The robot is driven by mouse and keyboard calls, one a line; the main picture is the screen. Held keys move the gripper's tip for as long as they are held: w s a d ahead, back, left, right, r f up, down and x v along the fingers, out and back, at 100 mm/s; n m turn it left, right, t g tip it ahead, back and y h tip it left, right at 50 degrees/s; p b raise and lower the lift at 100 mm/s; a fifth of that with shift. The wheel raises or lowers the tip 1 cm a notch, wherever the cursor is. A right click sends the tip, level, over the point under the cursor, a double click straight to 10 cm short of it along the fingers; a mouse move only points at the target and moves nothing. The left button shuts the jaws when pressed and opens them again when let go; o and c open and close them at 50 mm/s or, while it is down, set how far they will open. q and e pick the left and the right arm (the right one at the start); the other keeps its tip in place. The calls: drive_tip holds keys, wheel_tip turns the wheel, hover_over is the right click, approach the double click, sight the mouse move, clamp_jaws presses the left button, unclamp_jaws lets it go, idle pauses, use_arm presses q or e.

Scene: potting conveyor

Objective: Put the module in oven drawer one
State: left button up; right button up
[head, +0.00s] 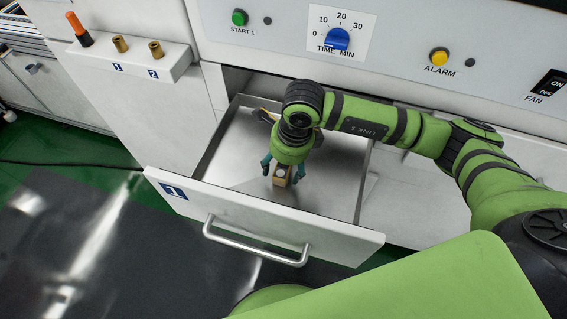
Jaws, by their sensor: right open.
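Oven drawer one (330,245), with a blue label "1" on its white front, is pulled out and shows a bare metal inside. The module (281,174), a small tan block with a pale round top, is inside the drawer near its middle. My right gripper (281,172) points down into the drawer, with its teal fingers apart on either side of the module. I cannot tell whether the module touches the drawer floor. My left gripper is not in view.
The drawer's bar handle (255,243) sticks out at the front. Above is the oven panel with a green start button (239,18), a blue timer knob (337,39) and a yellow alarm button (438,56). A white ledge (128,57) with pegs is at the upper left.

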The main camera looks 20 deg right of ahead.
sight(291, 177)
drive_tip(key=shift+r, duration=0.4)
wheel_tip(291, 177, up, 11)
drive_tip(key=s+d+b, duration=0.1)
drive_tip(key=b, duration=0.1)
drive_tip(key=shift+d+r, duration=0.15)
drive_tip(key=shift+d, duration=0.15)
